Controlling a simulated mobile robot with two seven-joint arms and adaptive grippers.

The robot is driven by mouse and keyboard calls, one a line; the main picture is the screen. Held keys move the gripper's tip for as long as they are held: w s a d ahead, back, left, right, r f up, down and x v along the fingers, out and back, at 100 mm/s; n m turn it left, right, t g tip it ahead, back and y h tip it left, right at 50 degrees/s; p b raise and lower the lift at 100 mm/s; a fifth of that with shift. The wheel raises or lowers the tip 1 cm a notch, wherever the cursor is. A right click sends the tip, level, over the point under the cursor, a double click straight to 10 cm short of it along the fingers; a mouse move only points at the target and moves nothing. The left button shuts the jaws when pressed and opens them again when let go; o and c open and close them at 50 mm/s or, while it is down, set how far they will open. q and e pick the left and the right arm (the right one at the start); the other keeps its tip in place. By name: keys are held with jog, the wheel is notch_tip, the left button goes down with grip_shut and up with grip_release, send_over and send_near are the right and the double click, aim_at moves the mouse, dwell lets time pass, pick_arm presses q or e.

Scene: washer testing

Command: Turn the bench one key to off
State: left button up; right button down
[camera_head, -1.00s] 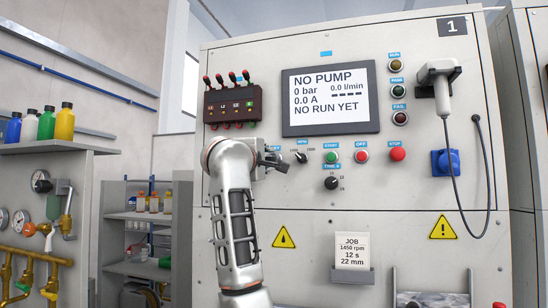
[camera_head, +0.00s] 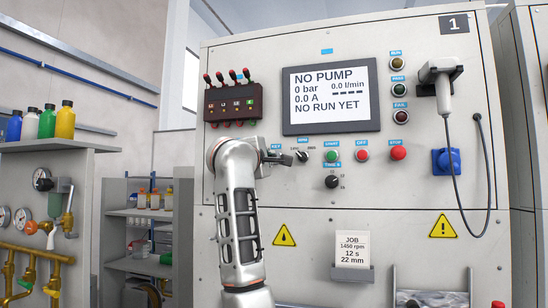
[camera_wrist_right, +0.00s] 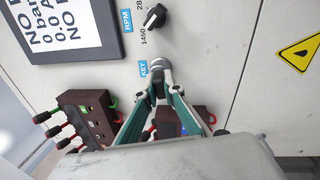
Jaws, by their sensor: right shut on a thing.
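The bench one panel (camera_head: 300,205) bears a "1" plate at its top right. My right gripper (camera_wrist_right: 159,88) reaches the panel just under the blue KEY label (camera_wrist_right: 143,68), its fingers closed together on the key (camera_wrist_right: 158,66). Only the key switch's round silver collar shows clearly; the fingers cover the rest, so I cannot tell which way the key points. In the head view the right gripper (camera_head: 286,158) is seen from behind, below the KEY label (camera_head: 276,147), and hides the key. My left gripper is not in view.
The RPM knob (camera_head: 302,156) sits close beside the gripper. The START (camera_head: 331,156), OFF (camera_head: 362,155) and STOP (camera_head: 397,153) buttons lie further right, the TIME knob (camera_head: 332,182) below. The screen (camera_head: 330,97) reads "NO PUMP". A lever box (camera_head: 233,103) is above the arm.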

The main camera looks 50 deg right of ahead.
jog(key=shift+n, duration=1.1)
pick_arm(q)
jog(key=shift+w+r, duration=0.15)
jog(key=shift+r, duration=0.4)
pick_arm(e)
jog(key=shift+r+n+t+p, duration=0.15)
jog(key=shift+n+t+p, duration=0.15)
jog(key=shift+n+p, duration=0.35)
jog(key=n, duration=0.2)
jog(key=shift+s+n+y, duration=0.1)
jog(key=shift+n+y, duration=0.25)
jog(key=shift+y, duration=0.05)
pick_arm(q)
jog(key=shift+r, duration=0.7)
